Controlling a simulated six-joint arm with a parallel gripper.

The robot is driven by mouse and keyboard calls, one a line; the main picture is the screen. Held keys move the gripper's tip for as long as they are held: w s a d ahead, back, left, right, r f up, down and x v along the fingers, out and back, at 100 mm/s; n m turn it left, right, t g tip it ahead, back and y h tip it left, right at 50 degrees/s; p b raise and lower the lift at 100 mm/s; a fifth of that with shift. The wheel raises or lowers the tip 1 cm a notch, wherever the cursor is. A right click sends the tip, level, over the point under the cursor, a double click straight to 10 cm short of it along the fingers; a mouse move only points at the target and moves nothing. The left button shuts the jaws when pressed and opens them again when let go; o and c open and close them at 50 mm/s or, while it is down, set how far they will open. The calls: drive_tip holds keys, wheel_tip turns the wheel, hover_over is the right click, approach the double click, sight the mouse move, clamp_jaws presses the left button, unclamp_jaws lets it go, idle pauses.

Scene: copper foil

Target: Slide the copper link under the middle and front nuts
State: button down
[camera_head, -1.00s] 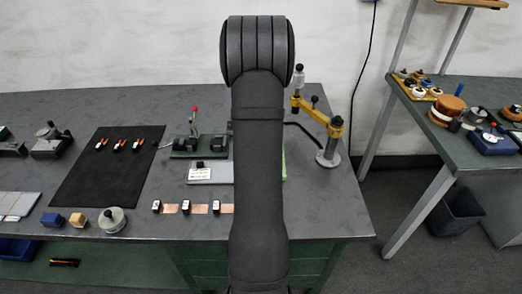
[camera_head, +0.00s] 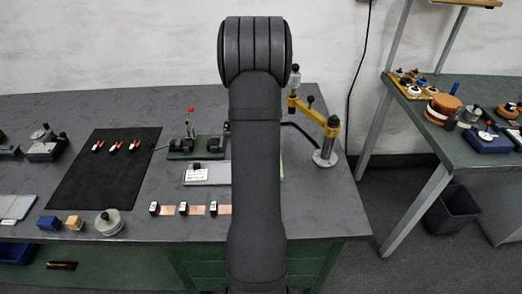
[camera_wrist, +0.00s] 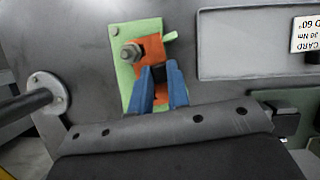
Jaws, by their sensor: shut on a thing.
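In the wrist view, a green plate (camera_wrist: 122,72) stands on the grey bench with a steel nut on a stud (camera_wrist: 130,52) at its upper left. Orange copper (camera_wrist: 152,46) lies beside this nut, and more copper shows between my fingers. My gripper (camera_wrist: 160,68) has blue fingers shut on the copper link (camera_wrist: 160,93), over the plate. The fingers hide part of the copper and any other nuts. I cannot tell where the link's far end sits relative to the nut. In the head view my arm hides the gripper and nearly all of the plate.
A grey tray with a white card (camera_wrist: 305,35) is at the right of the plate. A yellow jointed stand (camera_head: 328,130) is on the bench's right. Labelled copper strips (camera_head: 168,210) lie at the front. A dark mat (camera_head: 105,170) is at left. A green-based fixture (camera_head: 195,148) stands behind.

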drive_tip(key=shift+d, duration=0.45)
idle(0.5)
drive_tip(key=shift+f, duration=0.2)
idle(0.7)
drive_tip(key=c, duration=1.7)
unclamp_jaws()
drive_tip(key=shift+r, duration=0.25)
drive_tip(key=shift+r, duration=1.3)
drive_tip(key=shift+o, duration=0.5)
drive_tip(key=o, duration=0.5)
drive_tip(key=shift+r, duration=0.1)
